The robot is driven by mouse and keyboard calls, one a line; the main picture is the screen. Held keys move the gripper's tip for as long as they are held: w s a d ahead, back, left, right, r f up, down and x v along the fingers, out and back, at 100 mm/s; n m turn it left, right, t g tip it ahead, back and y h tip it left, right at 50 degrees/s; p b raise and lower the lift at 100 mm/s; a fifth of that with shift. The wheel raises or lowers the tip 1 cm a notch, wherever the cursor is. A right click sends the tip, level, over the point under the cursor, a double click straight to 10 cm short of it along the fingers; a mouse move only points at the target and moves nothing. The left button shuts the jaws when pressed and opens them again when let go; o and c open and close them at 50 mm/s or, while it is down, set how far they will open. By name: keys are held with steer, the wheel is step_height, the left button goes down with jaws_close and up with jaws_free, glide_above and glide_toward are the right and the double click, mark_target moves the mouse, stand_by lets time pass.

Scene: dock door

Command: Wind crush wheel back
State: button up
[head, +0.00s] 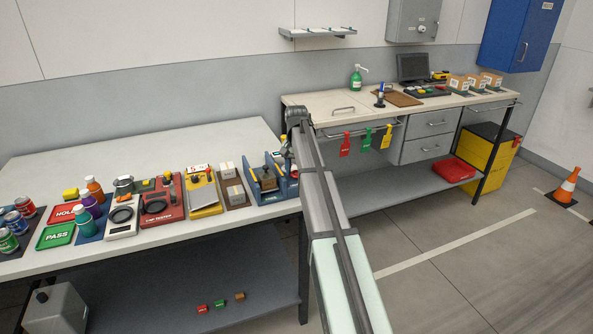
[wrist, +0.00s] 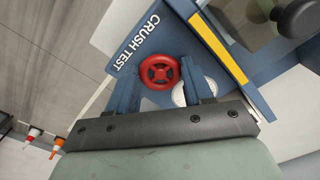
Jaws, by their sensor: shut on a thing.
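The crush tester is a blue rig lettered CRUSH TEST. It stands at the right end of the near bench in the head view (head: 268,196) and fills the upper part of the wrist view (wrist: 125,52). Its small red crush wheel (wrist: 160,72) sits between the two blue fingers of my gripper (wrist: 161,66) in the wrist view. My gripper is shut on the wheel's rim. A pale round disc (wrist: 180,96), partly hidden by a finger, lies just beside the wheel.
A second bench (head: 335,104) with hanging coloured tags lies behind to the right. Open floor is at the right.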

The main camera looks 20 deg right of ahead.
steer(key=n, duration=0.4)
steer(key=shift+n, duration=2.5)
steer(key=shift+d, duration=0.1)
steer(key=o, duration=1)
steer(key=shift+o, duration=0.2)
step_height(320, 180, up, 14)
steer(key=shift+f, duration=0.1)
